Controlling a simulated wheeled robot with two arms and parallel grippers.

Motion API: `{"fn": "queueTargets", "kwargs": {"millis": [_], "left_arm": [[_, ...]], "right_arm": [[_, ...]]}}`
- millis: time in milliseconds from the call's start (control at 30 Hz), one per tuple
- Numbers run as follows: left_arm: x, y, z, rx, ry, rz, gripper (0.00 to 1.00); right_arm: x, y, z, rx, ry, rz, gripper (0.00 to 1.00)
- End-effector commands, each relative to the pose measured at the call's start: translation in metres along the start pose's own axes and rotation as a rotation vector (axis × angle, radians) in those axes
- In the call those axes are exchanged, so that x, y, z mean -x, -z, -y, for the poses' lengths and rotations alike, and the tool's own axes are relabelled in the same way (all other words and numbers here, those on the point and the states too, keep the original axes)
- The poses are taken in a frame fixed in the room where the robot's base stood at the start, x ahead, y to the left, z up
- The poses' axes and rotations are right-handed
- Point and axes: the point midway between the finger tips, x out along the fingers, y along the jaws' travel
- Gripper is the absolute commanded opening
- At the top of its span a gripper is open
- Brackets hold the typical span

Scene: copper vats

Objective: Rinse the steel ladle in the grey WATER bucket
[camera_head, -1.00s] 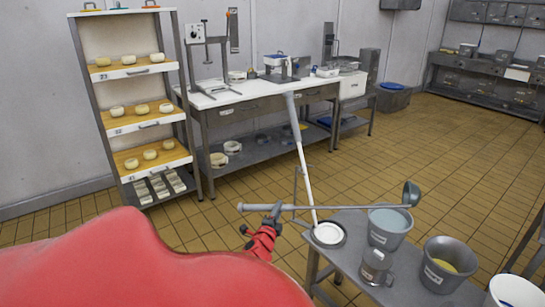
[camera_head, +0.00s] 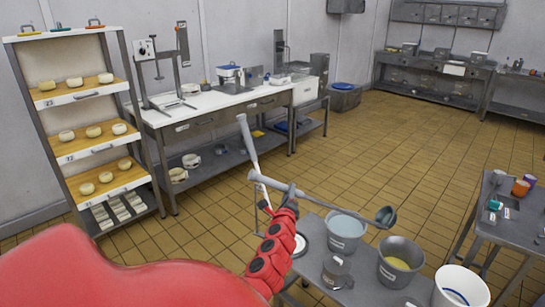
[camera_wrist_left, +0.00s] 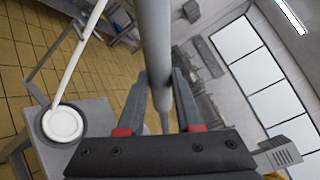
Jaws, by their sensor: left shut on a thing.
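My left gripper (camera_head: 290,194) is shut on the handle of the steel ladle (camera_head: 335,206). In the head view the handle slopes down to the right, and the bowl (camera_head: 387,216) hangs just right of the grey WATER bucket (camera_head: 345,243), above the level of the table. The bucket holds pale blue-grey water, and its label is too small to read surely. In the left wrist view the handle (camera_wrist_left: 155,40) runs up between the fingers (camera_wrist_left: 160,85); the bowl is hidden there. My right gripper is not in view.
A grey bucket with yellow contents (camera_head: 400,270), a grey jug (camera_head: 336,272) and a white pole (camera_head: 248,142) with a round disc share the grey table. A white bucket (camera_head: 458,290) stands at the lower right. A cheese shelf (camera_head: 60,115) is at the left. Open tiled floor lies beyond.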

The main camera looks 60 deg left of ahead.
Motion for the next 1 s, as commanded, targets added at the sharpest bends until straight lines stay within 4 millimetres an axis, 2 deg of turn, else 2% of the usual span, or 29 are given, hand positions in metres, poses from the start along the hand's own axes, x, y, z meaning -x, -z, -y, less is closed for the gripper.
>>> {"fn": "queueTargets", "kwargs": {"millis": [33, 600, 1000], "left_arm": [[0.000, 0.001, 0.025, -0.028, 0.007, -0.005, 0.00], [-0.001, 0.034, 0.182, -0.398, -0.005, -0.001, 0.00], [-0.001, 0.058, 0.293, -0.656, -0.012, -0.001, 0.00]], "right_arm": [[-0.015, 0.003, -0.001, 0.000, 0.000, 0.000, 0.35], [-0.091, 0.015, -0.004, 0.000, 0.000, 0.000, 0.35], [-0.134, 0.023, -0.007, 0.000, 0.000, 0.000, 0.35]]}}
